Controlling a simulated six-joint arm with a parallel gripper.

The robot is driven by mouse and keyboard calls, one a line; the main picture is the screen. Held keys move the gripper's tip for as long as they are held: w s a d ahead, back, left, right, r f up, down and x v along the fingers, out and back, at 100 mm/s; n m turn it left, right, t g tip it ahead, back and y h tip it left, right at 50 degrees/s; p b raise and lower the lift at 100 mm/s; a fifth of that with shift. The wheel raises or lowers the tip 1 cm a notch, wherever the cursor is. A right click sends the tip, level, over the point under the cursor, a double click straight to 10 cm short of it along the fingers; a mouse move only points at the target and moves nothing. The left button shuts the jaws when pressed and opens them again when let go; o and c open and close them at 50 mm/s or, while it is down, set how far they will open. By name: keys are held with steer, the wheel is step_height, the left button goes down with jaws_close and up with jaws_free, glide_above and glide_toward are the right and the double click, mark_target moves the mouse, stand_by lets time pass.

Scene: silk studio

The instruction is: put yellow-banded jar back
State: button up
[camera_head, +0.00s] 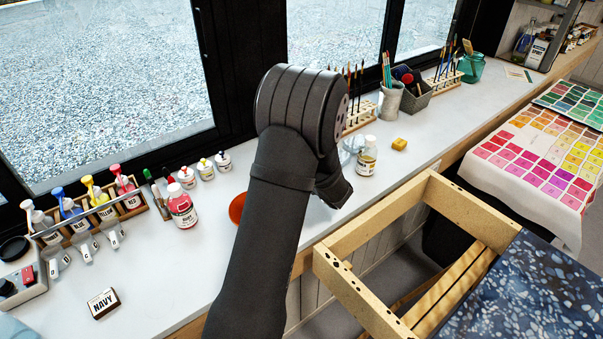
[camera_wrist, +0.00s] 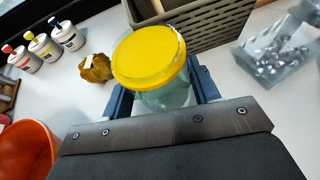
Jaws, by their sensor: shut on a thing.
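In the wrist view, a clear glass jar with a yellow lid (camera_wrist: 150,57) sits between the two fingers of my gripper (camera_wrist: 165,95). The fingers are shut on its sides, and the lid faces the camera. Whether its base touches the counter is hidden. In the head view, my arm hides the jar and my fingertips.
In the wrist view, a grey basket (camera_wrist: 205,22) is just behind the jar, a clear container of small beads (camera_wrist: 275,55) at right, a brown sponge-like lump (camera_wrist: 96,68) at left, and an orange bowl (camera_wrist: 28,150) at lower left. Labelled bottles (camera_head: 183,210) line the counter (camera_head: 170,280).

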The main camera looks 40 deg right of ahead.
steer(key=shift+f, duration=0.3)
steer(key=shift+f, duration=0.15)
steer(key=o, duration=1.2)
steer(key=shift+r, duration=0.2)
steer(key=v, duration=1.2)
